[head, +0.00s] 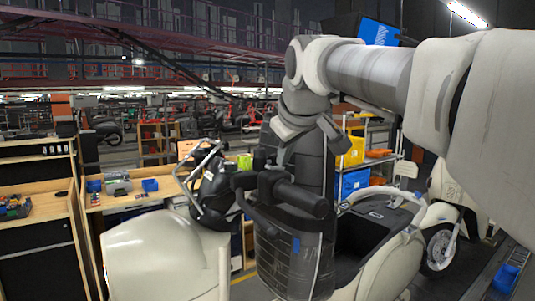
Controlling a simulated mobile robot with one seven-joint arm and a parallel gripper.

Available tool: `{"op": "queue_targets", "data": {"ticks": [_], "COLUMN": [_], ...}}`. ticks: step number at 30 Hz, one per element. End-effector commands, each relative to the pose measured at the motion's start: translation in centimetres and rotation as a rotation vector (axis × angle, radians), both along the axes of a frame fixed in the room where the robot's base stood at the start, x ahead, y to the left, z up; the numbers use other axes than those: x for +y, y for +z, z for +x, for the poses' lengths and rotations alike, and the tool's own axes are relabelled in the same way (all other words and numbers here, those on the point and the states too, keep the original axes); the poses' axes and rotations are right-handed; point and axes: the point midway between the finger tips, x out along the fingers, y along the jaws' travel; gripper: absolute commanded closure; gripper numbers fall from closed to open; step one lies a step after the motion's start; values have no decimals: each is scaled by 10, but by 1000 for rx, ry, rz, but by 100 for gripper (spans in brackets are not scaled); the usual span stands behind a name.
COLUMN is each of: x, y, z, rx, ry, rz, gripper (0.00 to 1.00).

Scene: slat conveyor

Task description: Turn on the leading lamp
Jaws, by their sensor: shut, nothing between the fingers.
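A cream scooter (160,258) stands close in front of me. Its rounded cream front part is at the lower left, and its black handlebar area (215,188) with bright curved metal parts is above it. A black grip-like bar (292,194) crosses in front of my dark lower arm. No lit lamp can be made out on this scooter, and I cannot tell where its lamp or switch is. My arm reaches in from the right, bends at upper centre and runs down among the scooter parts. My gripper's fingers do not show.
A wooden workbench (128,197) with blue bins is behind at the left. A cabinet (32,240) stands at the far left. A shelf rack with yellow and blue bins (354,182) is behind my arm. Another cream scooter (438,245) stands at the right.

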Motion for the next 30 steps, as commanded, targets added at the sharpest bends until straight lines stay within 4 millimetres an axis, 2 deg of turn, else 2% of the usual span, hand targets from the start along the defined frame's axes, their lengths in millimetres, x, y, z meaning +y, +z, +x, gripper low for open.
{"op": "queue_targets", "data": {"ticks": [15,25,30], "x": [13,14,15], "y": [1,1,11], "z": [-8,-8,-8], "rx": [3,2,2], "ry": [1,0,0], "rz": [-1,0,0], "gripper": [100,100,100]}}
